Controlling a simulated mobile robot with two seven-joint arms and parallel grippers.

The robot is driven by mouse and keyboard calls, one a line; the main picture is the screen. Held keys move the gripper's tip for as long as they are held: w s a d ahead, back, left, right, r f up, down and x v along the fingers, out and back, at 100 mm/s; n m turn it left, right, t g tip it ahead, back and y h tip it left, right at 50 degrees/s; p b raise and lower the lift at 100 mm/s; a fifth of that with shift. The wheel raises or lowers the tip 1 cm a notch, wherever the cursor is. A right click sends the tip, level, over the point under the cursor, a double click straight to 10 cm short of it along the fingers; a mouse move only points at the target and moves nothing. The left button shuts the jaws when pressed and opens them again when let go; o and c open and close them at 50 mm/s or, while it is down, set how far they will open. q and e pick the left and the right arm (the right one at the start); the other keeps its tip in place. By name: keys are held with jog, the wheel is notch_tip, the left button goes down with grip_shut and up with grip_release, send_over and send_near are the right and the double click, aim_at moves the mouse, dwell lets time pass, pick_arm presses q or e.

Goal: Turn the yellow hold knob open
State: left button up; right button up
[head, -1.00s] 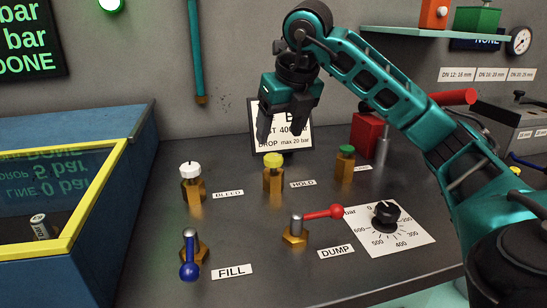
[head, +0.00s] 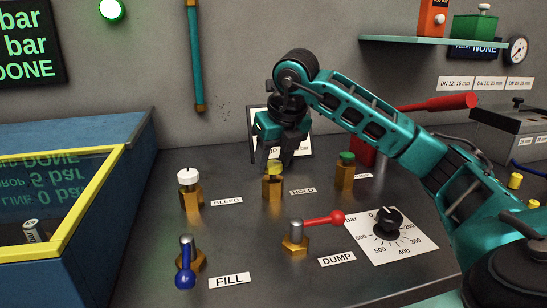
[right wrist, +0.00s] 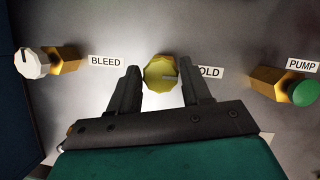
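The yellow hold knob (head: 274,168) sits on a brass valve body (head: 272,187) beside the HOLD label (head: 303,191). My right gripper (head: 279,158) points down at the knob, and its fingers partly cover it. In the right wrist view the yellow knob (right wrist: 158,76) lies between the two fingers of the right gripper (right wrist: 160,70), with a pale mark on its face. The fingers are spread, one on each side, with narrow gaps to the knob; contact cannot be made out. My left gripper is not in view.
The white bleed knob (head: 188,177) stands to the left and the green pump knob (head: 346,157) to the right. In front are the blue-handled fill valve (head: 186,270), the red-handled dump lever (head: 322,220) and a black dial (head: 387,221). A sign (head: 304,140) stands behind.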

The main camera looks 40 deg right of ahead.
jog(key=c, duration=0.6)
